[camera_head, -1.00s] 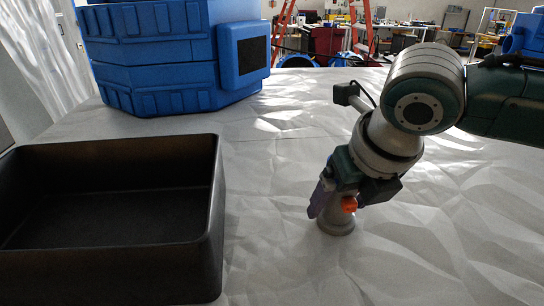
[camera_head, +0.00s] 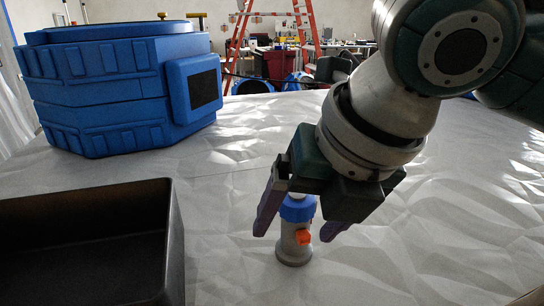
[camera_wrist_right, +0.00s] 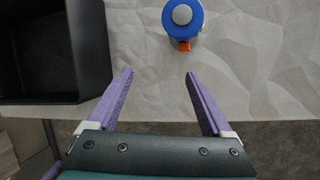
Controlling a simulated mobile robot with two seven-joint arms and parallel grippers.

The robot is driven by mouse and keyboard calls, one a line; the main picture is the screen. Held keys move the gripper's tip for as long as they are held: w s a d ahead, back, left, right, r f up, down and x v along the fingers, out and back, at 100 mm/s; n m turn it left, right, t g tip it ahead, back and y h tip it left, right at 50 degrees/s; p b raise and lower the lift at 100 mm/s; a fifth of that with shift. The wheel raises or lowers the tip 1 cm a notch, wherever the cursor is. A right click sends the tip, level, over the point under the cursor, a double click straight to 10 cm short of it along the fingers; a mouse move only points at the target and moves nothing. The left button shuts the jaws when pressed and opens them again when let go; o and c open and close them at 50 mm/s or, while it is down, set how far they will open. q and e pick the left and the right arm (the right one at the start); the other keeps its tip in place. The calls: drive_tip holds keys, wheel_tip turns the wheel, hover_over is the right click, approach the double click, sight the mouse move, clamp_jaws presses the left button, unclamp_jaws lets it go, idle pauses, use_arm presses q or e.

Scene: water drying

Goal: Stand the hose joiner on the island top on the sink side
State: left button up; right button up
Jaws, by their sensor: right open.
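The hose joiner (camera_head: 295,242) stands upright on the white, crumpled-looking top (camera_head: 225,225). It has a grey body with a wider foot, a blue collar and an orange tab on its side. In the right wrist view the joiner (camera_wrist_right: 182,17) shows from above, beyond the fingertips. My right gripper (camera_head: 296,232) is open, its purple fingers spread to either side of the joiner in the head view. In the right wrist view the gripper (camera_wrist_right: 159,73) has nothing between its fingers. My left gripper is not in view.
A black open basin (camera_head: 177,240) is at the left, near the joiner; it also shows in the right wrist view (camera_wrist_right: 95,50). A large blue tub (camera_head: 120,95) stands at the back left. The top's near edge shows in the wrist view. The surface behind the joiner is clear.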

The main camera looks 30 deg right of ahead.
drive_tip(key=s+a+f+m+y, duration=0.25)
drive_tip(key=s+a+m, duration=0.25)
drive_tip(key=m, duration=0.4)
drive_tip(key=s+d+f+m+h, duration=0.1)
drive_tip(key=s+d+m, duration=0.1)
drive_tip(key=m, duration=0.4)
drive_tip(key=s+d+f+m+h, duration=0.1)
drive_tip(key=s+d+f+m, duration=0.1)
drive_tip(key=s+m, duration=0.3)
drive_tip(key=s+d+f+m+g+h, duration=0.1)
drive_tip(key=s+d+m, duration=0.1)
drive_tip(key=m, duration=0.7)
drive_tip(key=shift+s+f, duration=0.3)
drive_tip(key=shift+s, duration=0.35)
